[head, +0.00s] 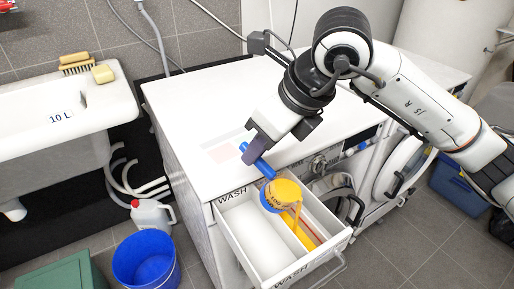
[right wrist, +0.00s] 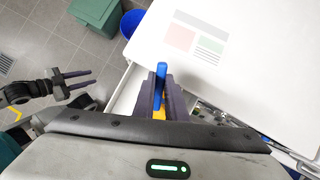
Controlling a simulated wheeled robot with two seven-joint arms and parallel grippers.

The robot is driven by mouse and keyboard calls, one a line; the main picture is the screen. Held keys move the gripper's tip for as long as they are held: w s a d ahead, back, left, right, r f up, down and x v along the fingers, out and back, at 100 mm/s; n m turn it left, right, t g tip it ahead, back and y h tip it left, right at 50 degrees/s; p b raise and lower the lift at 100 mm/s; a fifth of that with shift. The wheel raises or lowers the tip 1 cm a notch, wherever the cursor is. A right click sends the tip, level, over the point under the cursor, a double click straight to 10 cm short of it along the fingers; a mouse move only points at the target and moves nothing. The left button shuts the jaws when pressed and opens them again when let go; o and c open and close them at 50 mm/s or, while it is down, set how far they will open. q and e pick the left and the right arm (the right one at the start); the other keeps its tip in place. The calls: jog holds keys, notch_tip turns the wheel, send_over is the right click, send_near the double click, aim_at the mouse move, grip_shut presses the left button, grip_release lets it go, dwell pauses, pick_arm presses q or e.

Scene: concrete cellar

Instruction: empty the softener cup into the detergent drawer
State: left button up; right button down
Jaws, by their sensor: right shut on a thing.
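My right gripper (head: 254,150) is shut on the blue handle of the softener cup (head: 265,204), which also shows in the right wrist view (right wrist: 161,72). The cup is blue with a yellow-orange face turned to the head camera. It is held over the detergent drawer (head: 243,255) and looks tilted. The white drawer is pulled out and marked WASH. Its wide left compartment looks empty; orange shows in the narrow right one, partly hidden by the cup. My left gripper (right wrist: 76,79) is open and empty.
The white machine top (head: 190,95) is clear except for a printed label (head: 222,150). A blue bucket (head: 146,262), green box (head: 65,275) and white jug (head: 152,214) stand left on the floor. A sink (head: 95,115) is at left. A round door (head: 405,165) stands open at right.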

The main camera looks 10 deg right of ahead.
pick_arm(q)
jog(key=shift+f, duration=0.3)
